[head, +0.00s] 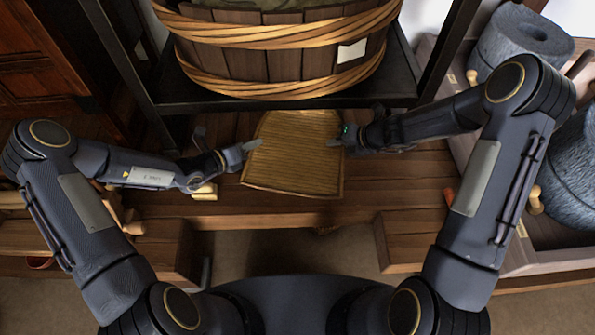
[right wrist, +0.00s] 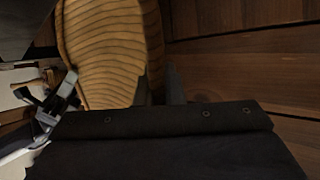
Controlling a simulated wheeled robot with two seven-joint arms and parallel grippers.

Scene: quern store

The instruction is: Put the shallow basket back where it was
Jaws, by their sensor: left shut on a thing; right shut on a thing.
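The shallow basket (head: 293,155) is a tan, ribbed, woven tray, seen in the middle of the head view below the shelf. My left gripper (head: 251,147) is shut on its left edge. My right gripper (head: 336,142) is shut on its right edge. In the right wrist view the basket (right wrist: 108,45) fills the upper left, with the right fingers (right wrist: 160,86) at its edge. The left gripper (right wrist: 62,92) shows at the far left there. The basket's far end lies close to the shelf's front edge; I cannot tell whether it touches anything beneath.
A large wooden tub (head: 270,50) with woven hoops stands on a dark metal shelf (head: 200,98) just behind the basket. Grey quern stones (head: 522,45) sit in wooden troughs at the right. Wooden planks (head: 390,178) lie below the basket. A wooden cabinet (head: 40,60) stands at the left.

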